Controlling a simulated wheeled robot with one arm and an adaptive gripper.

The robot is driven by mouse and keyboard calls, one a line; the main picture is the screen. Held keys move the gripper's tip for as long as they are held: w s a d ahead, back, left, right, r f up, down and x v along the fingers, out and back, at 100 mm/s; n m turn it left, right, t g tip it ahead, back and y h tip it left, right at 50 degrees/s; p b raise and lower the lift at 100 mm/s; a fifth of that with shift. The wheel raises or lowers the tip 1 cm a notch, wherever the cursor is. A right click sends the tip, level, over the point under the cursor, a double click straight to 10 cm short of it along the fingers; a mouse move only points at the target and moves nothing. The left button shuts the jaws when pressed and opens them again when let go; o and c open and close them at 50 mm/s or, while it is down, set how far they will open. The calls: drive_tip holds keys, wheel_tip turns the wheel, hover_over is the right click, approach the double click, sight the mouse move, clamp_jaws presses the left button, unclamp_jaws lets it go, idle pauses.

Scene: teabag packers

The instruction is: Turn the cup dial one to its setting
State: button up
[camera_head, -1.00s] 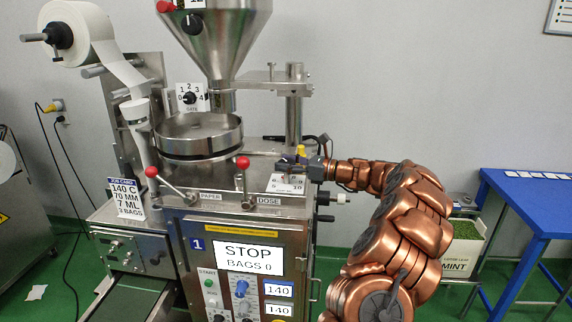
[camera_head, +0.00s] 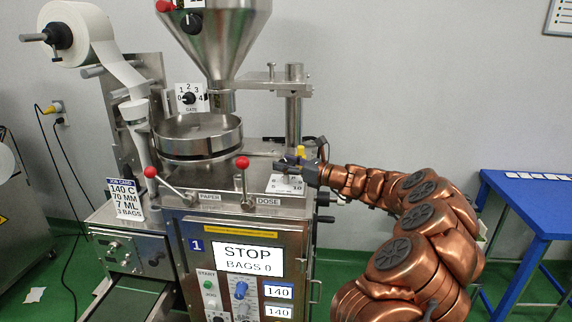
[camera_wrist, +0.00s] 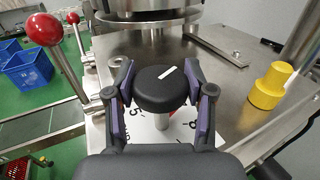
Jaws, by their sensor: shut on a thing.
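The cup dial is a black round knob (camera_wrist: 162,90) with a white pointer mark, on a pale post above a white scale plate (camera_wrist: 148,134) in the wrist view. My gripper (camera_wrist: 161,84) has its purple-lined fingers on both sides of the knob and is shut on it. The pointer slants toward the upper right in that view. The gripper covers much of the scale, so I cannot tell the setting. In the head view my gripper (camera_head: 292,162) is over the plate (camera_head: 286,184) at the machine's right. A job card (camera_head: 126,198) reads 140 C, 70 MM, 7 ML, 3 BAGS.
A yellow knob (camera_wrist: 270,86) stands right of the dial in the wrist view. Red-ball levers (camera_head: 243,163) and a round steel pan (camera_head: 199,137) are left of my gripper. The display (camera_head: 248,259) reads STOP, BAGS 0. A blue table (camera_head: 530,190) stands at right.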

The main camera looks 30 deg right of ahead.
drive_tip(key=o, duration=1.2)
drive_tip(key=v, duration=1.2)
drive_tip(key=shift+a, duration=0.1)
